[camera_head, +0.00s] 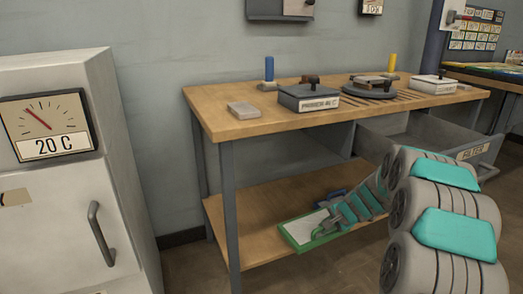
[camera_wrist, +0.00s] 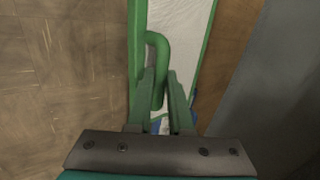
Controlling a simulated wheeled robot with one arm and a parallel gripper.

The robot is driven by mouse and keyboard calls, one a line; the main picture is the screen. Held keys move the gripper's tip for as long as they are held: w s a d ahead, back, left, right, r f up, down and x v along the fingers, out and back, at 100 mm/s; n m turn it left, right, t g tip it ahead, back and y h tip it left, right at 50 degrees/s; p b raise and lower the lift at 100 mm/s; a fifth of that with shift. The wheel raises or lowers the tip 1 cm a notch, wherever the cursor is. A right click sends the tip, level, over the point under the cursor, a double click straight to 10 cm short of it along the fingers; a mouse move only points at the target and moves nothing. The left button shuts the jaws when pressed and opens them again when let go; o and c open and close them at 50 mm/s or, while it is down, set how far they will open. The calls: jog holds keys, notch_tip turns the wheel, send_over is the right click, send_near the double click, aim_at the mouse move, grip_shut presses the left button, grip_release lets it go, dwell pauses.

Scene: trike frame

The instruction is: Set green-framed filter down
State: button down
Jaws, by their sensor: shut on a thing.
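The green-framed filter (camera_head: 296,232), a flat pale panel with a green rim, is at the front edge of the bench's lower shelf (camera_head: 248,240) in the head view. Whether it touches the shelf is unclear. My gripper (camera_head: 328,215) is shut on its green handle. In the wrist view the filter (camera_wrist: 190,45) runs upward from my gripper (camera_wrist: 163,95), with the handle (camera_wrist: 157,45) between the fingers. My arm hides the filter's right end in the head view.
A partly hidden blue item (camera_head: 332,194) lies behind the filter. A grey drawer (camera_head: 425,140) hangs open above right. The bench leg (camera_head: 230,215) stands at left. The shelf's left part is clear. Boxes with knobs (camera_head: 308,97) stand on the bench top.

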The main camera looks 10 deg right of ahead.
jog(key=s+a+r+n+g+y+p, duration=0.1)
jog(key=a+n, duration=0.1)
jog(key=s+a+r+n+g+y+p, duration=0.1)
jog(key=a+n, duration=0.2)
jog(key=s+a+r+n+g+y+p, duration=0.1)
jog(key=a+n, duration=0.1)
jog(key=a, duration=0.1)
jog(key=shift+s+r+n+p, duration=0.3)
jog(key=shift+s, duration=0.05)
jog(key=s+a+r+n+g+y+p, duration=0.1)
jog(key=s+a+r+n+g+p, duration=0.1)
jog(key=s+a+n, duration=0.3)
jog(key=shift+a+r+n+g, duration=0.3)
jog(key=shift+n+g, duration=0.2)
jog(key=shift+g, duration=0.2)
jog(key=shift+f, duration=0.1)
